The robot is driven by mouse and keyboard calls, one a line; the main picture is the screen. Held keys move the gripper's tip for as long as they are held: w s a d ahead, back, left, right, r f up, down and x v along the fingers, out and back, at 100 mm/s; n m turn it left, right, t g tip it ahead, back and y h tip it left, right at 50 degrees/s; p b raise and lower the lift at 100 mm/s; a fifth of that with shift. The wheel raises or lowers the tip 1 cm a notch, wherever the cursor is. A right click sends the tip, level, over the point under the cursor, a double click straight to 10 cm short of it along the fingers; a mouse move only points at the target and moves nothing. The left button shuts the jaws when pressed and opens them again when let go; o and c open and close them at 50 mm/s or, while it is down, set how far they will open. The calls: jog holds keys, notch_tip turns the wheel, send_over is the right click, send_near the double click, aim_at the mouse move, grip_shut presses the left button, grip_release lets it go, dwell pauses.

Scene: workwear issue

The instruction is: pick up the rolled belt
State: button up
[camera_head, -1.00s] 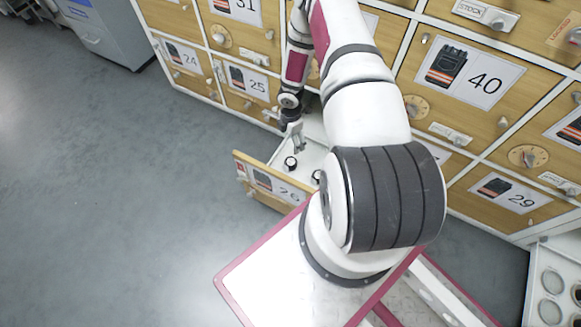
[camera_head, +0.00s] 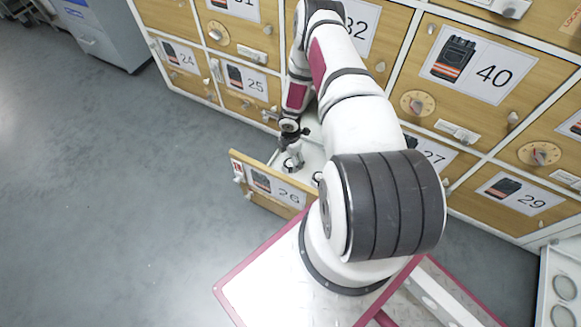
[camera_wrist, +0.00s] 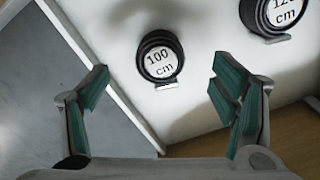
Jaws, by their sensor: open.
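A rolled belt (camera_wrist: 160,60), black with a round white face reading "100 cm", lies on the white floor of the open drawer 26 in the wrist view. A second rolled belt (camera_wrist: 272,14), reading "12… cm", lies to its right and is cut by the frame edge. My gripper (camera_wrist: 158,85) is open and empty over the drawer, its green-padded fingers on either side of the 100 cm belt in the picture. In the head view my gripper (camera_head: 294,160) is inside the drawer, and it partly covers the belts there.
The drawer's wooden front (camera_head: 268,187), labelled 26, stands on the near side. Closed numbered compartments, such as 40 (camera_head: 480,68) and 25 (camera_head: 245,85), form the wall behind. Open grey floor (camera_head: 110,200) lies to the left.

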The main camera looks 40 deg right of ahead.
aim_at(290, 164)
notch_tip(290, 164, down, 3)
jog(key=shift+a+f+b, duration=0.1)
jog(key=shift+f+b, duration=0.1)
jog(key=shift+b, duration=0.55)
jog(key=shift+r, duration=0.1)
jog(key=c, duration=1.3)
jog(key=shift+r, duration=0.1)
